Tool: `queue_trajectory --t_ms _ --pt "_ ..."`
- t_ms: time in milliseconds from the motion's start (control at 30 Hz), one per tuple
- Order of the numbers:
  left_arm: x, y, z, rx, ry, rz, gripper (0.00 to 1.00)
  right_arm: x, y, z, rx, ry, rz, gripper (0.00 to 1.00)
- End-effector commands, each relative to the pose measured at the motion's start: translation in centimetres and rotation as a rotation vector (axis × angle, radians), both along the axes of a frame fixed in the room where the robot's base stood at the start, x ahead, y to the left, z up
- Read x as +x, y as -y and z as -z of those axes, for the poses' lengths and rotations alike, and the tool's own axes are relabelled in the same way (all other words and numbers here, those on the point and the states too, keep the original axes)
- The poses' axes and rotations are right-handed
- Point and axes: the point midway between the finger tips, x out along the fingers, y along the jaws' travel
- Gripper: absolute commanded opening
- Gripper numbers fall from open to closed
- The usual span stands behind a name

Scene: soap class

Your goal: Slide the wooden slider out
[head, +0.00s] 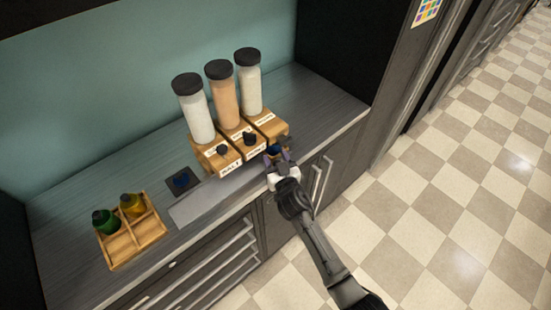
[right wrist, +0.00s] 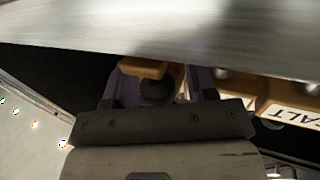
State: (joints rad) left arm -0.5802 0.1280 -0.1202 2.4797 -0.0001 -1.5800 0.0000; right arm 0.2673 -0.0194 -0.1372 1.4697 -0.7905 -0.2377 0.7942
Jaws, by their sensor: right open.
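A wooden dispenser (head: 213,161) stands on the counter under three upright black-capped bottles, two pale (head: 196,116) and one orange-brown (head: 222,104). Dark knobs (head: 249,138) show on its left and middle sections. My right gripper (head: 277,152) is at the front of the right section and covers its knob. In the right wrist view, the wooden slider's end (right wrist: 142,68) and a dark round knob (right wrist: 157,90) lie between the open fingers of this gripper (right wrist: 157,92). I cannot tell whether the fingers touch the knob. My left gripper is not in view.
A wooden divided tray (head: 122,246) with a green (head: 105,222) and a yellow container (head: 132,204) stands at the left. A dark square pad (head: 183,181) and a flat grey strip (head: 200,203) lie between. Drawers with handles are below the counter edge.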

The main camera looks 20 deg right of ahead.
Motion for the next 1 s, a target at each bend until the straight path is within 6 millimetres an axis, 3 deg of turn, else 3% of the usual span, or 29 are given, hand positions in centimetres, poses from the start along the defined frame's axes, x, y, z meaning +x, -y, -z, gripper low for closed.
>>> queue_trajectory --t_ms 400,900,1000 --pt "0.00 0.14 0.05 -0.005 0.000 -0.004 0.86 0.44 0.00 -0.01 0.000 0.000 0.000 0.51" --pt "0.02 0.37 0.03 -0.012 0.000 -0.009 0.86 0.41 0.01 0.00 0.000 0.000 0.000 0.03" --pt "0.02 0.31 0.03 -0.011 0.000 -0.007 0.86 0.41 0.01 0.00 0.000 -0.001 0.000 0.00"
